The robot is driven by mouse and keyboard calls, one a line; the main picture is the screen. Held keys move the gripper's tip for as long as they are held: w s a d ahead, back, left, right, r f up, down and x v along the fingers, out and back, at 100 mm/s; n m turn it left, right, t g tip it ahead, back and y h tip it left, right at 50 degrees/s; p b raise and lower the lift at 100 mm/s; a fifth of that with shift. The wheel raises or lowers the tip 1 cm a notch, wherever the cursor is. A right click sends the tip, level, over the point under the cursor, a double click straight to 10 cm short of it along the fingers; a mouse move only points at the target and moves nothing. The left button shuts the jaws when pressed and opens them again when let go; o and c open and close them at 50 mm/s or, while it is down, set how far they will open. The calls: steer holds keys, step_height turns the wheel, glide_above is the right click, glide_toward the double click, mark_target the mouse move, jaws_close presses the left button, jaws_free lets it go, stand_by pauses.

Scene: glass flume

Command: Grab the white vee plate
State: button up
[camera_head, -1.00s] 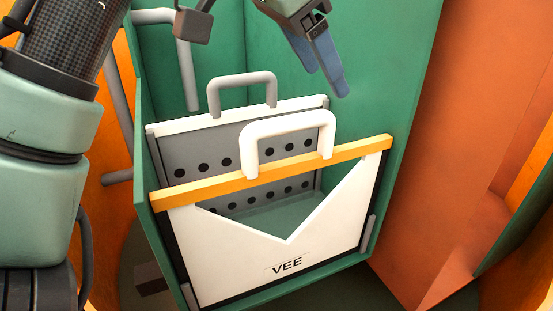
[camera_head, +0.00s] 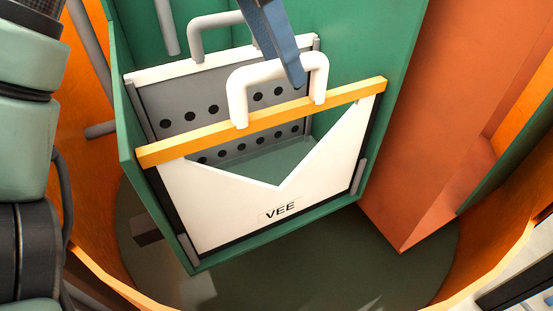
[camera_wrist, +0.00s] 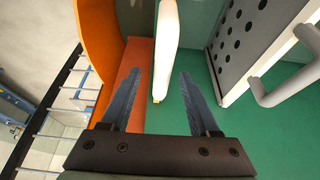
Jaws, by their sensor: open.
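The white vee plate (camera_head: 215,205) stands upright at the front of the green channel, with a V-shaped notch, a "VEE" label and a yellow bar (camera_head: 260,121) along its top. Its white arched handle (camera_head: 240,88) rises above the bar. My gripper (camera_head: 294,80) has blue fingers, partly overlapping in the head view, at the right part of this handle. In the wrist view, my gripper (camera_wrist: 160,73) is open, and the white handle (camera_wrist: 165,45) lies between its fingers with gaps on both sides. Whether the fingers touch it cannot be told in the head view.
A grey perforated plate (camera_head: 182,112) with a white top edge and its own grey handle (camera_head: 195,38) stands just behind the vee plate. Green channel walls (camera_head: 365,55) enclose both. An orange block (camera_head: 425,170) is at right. Floor below the channel front (camera_head: 330,265) is clear.

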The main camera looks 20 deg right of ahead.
mark_target(284, 76)
steer(key=p+x, duration=0.2)
steer(key=x, duration=0.2)
steer(key=shift+w+a+f, duration=0.1)
steer(key=shift+w+a, duration=0.05)
steer(key=shift+d+f, duration=0.2)
steer(key=shift+f, duration=0.3)
steer(key=shift+f, duration=0.25)
jaws_close()
stand_by(0.4)
stand_by(0.9)
steer(key=shift+r, duration=0.1)
